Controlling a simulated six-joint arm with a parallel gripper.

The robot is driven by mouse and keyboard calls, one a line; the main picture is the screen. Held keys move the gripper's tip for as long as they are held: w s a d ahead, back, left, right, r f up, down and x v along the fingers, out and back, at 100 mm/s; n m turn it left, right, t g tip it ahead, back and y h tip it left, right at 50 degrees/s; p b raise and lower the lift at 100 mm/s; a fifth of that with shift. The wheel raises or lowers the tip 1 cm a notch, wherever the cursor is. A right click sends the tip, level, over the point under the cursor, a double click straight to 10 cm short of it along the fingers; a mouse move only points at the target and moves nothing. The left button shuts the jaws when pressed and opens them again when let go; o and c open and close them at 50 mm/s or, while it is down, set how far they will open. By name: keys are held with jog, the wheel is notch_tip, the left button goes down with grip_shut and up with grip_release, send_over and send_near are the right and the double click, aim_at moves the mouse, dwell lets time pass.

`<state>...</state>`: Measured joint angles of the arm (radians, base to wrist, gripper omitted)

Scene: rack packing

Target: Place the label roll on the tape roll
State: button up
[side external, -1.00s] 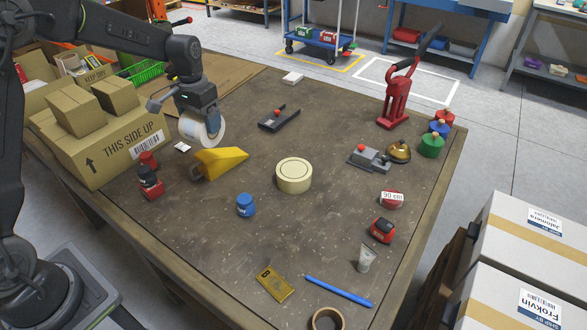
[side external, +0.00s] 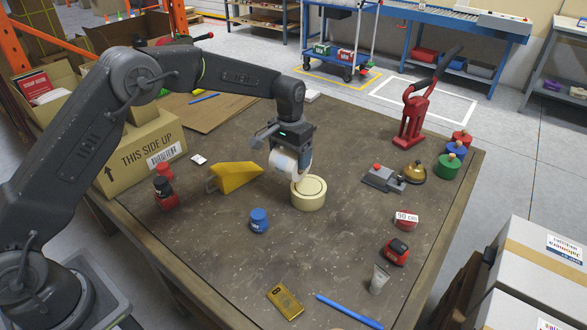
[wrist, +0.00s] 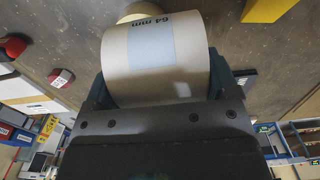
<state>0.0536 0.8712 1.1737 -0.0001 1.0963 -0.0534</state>
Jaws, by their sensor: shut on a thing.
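The white label roll (side external: 284,162) is in my gripper (side external: 297,168), which is shut on it. In the wrist view the label roll (wrist: 155,62) fills the space between the fingers, with "64 mm" printed on it. The cream tape roll (side external: 309,194) lies flat on the table, just below and slightly right of the held roll in the side view. The lower part of my gripper overlaps the tape roll's far edge there; I cannot tell whether they touch. In the wrist view a sliver of the tape roll (wrist: 141,11) shows behind the label roll.
A yellow wedge (side external: 236,177) stands left of the tape roll, and a blue jar (side external: 259,220) in front-left. A grey block with a red button (side external: 381,178) and a brass bell (side external: 415,173) are to the right. The table right of the tape roll is mostly clear.

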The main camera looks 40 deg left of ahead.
jog(key=shift+w+d+f, duration=0.15)
jog(key=shift+d+f, duration=0.15)
jog(key=shift+d, duration=0.05)
jog(key=shift+f, duration=1.85)
jog(key=shift+f, duration=0.15)
jog(key=o, duration=1)
notch_tip(320, 180, up, 12)
jog(key=shift+r, duration=0.25)
